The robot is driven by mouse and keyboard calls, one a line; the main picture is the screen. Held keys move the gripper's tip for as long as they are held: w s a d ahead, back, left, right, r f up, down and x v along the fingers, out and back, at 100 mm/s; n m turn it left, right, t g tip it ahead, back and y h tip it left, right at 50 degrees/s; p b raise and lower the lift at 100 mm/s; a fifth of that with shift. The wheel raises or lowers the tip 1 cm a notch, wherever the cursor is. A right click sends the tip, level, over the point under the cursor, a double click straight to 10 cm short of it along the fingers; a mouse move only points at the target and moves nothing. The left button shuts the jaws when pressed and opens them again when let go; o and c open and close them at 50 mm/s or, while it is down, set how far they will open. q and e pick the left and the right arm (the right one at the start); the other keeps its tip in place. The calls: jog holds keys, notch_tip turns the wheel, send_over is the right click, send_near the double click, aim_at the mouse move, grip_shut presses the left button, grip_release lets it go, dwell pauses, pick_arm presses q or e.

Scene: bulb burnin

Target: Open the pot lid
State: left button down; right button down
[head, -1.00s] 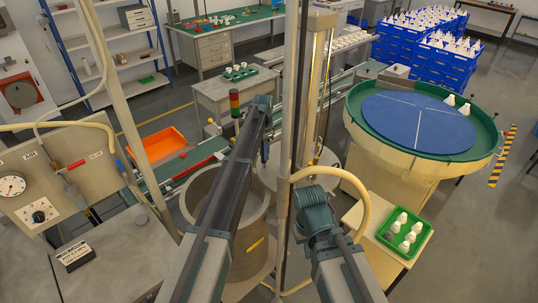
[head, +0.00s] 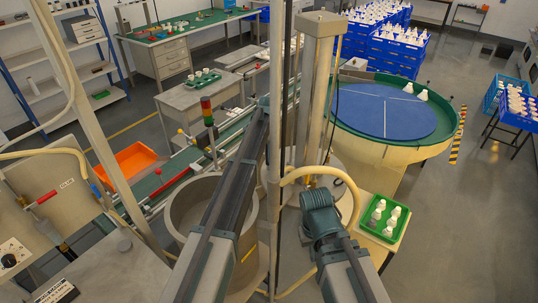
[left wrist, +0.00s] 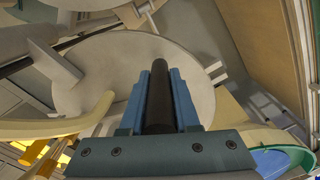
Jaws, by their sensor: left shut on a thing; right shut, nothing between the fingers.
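The pot (head: 176,222) is a wide grey cylinder with its top uncovered, partly hidden behind my left arm in the head view. The pale round lid (head: 300,160) lies to the right of the pot opening, largely hidden by the posts. In the left wrist view the lid (left wrist: 120,75) fills the middle as a flat disc. My left gripper (left wrist: 160,90) is shut on a dark upright handle (left wrist: 160,105) in front of the disc. In the head view, its fingertips are hidden by the arm. My right arm shows, but no right fingers are seen.
A metal post and a square column (head: 318,100) stand close to my left arm. A yellow hose (head: 352,190) curves around the post. A green tray of white bulbs (head: 385,218) and a blue round table (head: 388,112) stand on the right. An orange bin (head: 135,160) is at left.

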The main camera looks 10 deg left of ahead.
pick_arm(q)
jog(key=c, duration=0.7)
grip_release()
jog(key=shift+o, duration=0.2)
jog(key=shift+r, duration=0.1)
notch_tip(320, 180, up, 14)
jog(key=p, duration=1.4)
jog(key=shift+f, duration=0.2)
